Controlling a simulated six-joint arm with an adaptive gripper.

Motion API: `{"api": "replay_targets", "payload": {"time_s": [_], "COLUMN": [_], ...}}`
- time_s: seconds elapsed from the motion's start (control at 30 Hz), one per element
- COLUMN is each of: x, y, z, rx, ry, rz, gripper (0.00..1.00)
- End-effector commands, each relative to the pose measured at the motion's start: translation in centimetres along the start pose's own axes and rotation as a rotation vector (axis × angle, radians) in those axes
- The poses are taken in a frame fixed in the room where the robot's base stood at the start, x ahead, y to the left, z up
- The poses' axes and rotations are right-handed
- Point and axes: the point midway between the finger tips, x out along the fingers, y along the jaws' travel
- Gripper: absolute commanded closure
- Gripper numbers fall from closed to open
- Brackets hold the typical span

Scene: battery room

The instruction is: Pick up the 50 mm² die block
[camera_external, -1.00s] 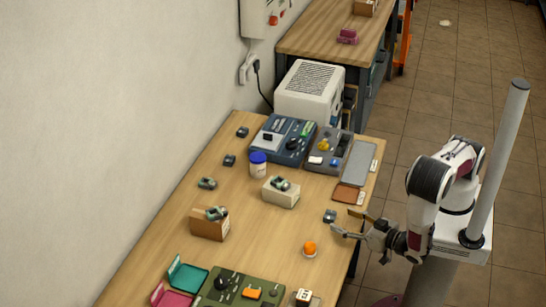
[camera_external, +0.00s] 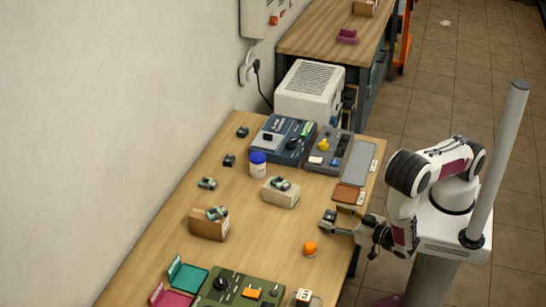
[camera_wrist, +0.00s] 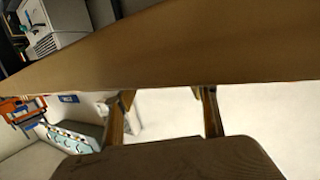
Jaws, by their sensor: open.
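Several small dark grey-green die blocks stand on the wooden table (camera_external: 262,245). One block (camera_external: 328,216) is near the table's right edge, at my gripper. Others are the blocks at the back left (camera_external: 242,132), (camera_external: 229,160), (camera_external: 207,183), one on a brown box (camera_external: 216,213) and one on a pale box (camera_external: 281,183). Their size marks are too small to read. My gripper (camera_external: 339,221) is open, its fingertips close around or beside the right-hand block; I cannot tell if they touch it. In the wrist view my open fingers (camera_wrist: 162,105) show no block between them.
The brown box (camera_external: 207,228) and pale box (camera_external: 281,196) stand to the left. Bare wood lies between them.

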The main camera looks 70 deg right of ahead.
Motion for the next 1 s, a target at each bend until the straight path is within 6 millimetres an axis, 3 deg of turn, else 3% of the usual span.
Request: {"api": "replay_targets", "payload": {"time_s": [0.73,0.77,0.93,0.97,1.0], "x": [0.54,0.54,0.54,0.54,0.54], "y": [0.01,0.01,0.01,0.01,0.01], "z": [0.00,0.01,0.01,0.01,0.01], "rx": [0.000,0.000,0.000,0.000,0.000], "ry": [0.000,0.000,0.000,0.000,0.000], "rz": [0.000,0.000,0.000,0.000,0.000], "gripper": [0.44,0.49,0.93,0.99,0.99]}}
